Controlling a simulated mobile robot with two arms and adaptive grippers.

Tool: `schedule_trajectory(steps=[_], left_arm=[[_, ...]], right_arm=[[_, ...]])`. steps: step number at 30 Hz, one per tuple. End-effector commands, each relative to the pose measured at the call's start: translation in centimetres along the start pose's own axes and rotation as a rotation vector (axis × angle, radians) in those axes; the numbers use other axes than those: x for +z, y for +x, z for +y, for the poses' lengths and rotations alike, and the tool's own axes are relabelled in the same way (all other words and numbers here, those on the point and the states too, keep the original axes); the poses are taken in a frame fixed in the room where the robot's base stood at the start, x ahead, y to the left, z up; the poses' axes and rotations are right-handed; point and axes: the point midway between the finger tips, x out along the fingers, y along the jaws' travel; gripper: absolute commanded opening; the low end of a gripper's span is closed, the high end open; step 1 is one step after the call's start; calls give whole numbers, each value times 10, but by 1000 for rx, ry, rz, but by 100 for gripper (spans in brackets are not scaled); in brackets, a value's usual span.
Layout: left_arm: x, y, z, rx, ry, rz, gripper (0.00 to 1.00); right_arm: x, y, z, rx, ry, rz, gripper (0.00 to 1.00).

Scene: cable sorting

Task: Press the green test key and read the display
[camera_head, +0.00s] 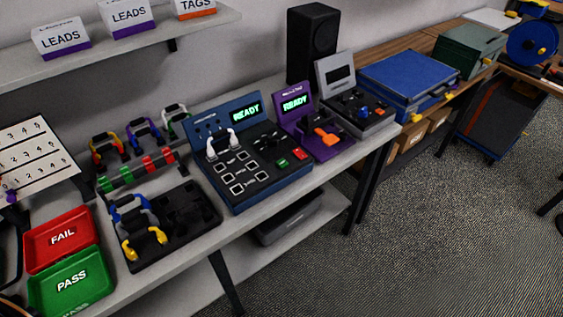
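The blue tester (262,178) stands on the bench in the middle of the view. Its display (246,112) is lit and reads READY in green. The small green key (282,163) is on the right part of its sloped panel, beside a red key (299,153). A white-handled lead (222,145) sits at the panel's upper left. A purple unit (319,148) right of it has its own display (295,102), also reading READY, and an orange handle (327,137). Neither of my grippers shows in this view.
A black tray (185,232) holding blue and yellow leads lies left of the tester. Red FAIL (37,255) and green PASS (98,287) trays are at lower left. Racked leads (145,135) stand behind. A grey unit (378,122) and blue case (405,75) are to the right.

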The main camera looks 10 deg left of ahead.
Motion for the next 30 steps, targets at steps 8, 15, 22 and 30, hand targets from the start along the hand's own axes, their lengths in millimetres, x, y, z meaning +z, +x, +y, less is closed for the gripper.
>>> schedule_trajectory(steps=[8, 15, 22, 30], left_arm=[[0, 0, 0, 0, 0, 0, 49], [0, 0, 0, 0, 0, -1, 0], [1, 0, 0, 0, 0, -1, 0], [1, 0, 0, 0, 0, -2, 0]], right_arm=[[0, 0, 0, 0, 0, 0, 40], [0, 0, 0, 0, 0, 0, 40], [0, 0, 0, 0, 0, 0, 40], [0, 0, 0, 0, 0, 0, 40]])
